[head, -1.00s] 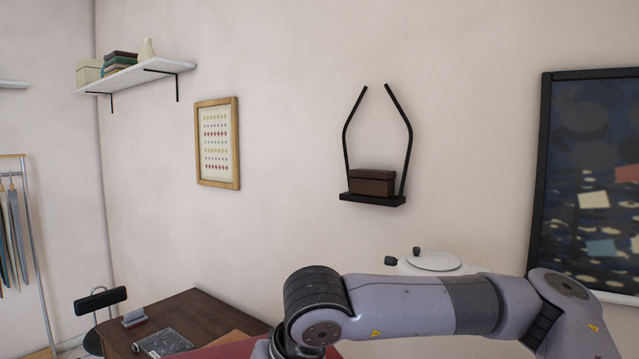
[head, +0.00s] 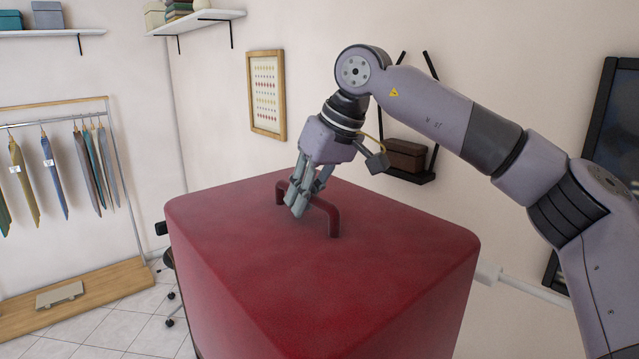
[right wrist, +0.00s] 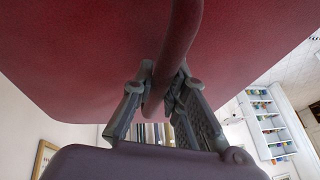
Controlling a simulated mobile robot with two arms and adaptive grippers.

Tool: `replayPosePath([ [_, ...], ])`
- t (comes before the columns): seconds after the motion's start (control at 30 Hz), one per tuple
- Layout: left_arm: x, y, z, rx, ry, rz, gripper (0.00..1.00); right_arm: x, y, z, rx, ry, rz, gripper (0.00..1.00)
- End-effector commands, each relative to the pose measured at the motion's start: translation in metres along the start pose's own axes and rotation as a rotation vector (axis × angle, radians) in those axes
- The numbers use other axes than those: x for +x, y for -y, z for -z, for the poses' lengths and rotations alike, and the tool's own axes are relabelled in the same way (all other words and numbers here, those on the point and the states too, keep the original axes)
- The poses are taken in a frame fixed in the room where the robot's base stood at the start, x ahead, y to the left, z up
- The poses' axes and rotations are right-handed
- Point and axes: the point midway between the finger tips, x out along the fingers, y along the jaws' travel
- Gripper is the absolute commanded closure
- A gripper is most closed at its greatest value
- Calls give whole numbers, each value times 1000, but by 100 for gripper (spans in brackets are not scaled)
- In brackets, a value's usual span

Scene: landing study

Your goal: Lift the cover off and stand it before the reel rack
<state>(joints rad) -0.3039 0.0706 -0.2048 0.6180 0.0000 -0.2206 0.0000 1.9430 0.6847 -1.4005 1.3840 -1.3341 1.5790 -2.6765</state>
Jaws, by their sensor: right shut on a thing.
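The cover (head: 250,245) is a large dark red box shape with rounded edges and an arched handle (head: 333,217) on top. It fills the middle of the head view, high and close to me, and hides what is below and behind it. My right gripper (head: 301,205) is shut on the handle from above. In the right wrist view the fingers (right wrist: 160,100) close around the red handle bar, with the cover's top (right wrist: 80,50) beyond it. No reel rack can be made out. My left gripper is not in view.
A clothes rail (head: 60,115) with hanging garments stands at the left on a wooden base (head: 85,285). A wall shelf (head: 405,172) with a brown box (head: 405,153) is behind my right arm.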

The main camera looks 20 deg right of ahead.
Motion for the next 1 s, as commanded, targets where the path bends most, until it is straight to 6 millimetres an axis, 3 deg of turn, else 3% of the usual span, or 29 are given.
replayPosePath([
  [0.33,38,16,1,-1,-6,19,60,40,-9,-16,-1,-3,-1,100],
  [1.0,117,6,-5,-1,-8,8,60,122,-27,-51,0,-3,-1,100],
])
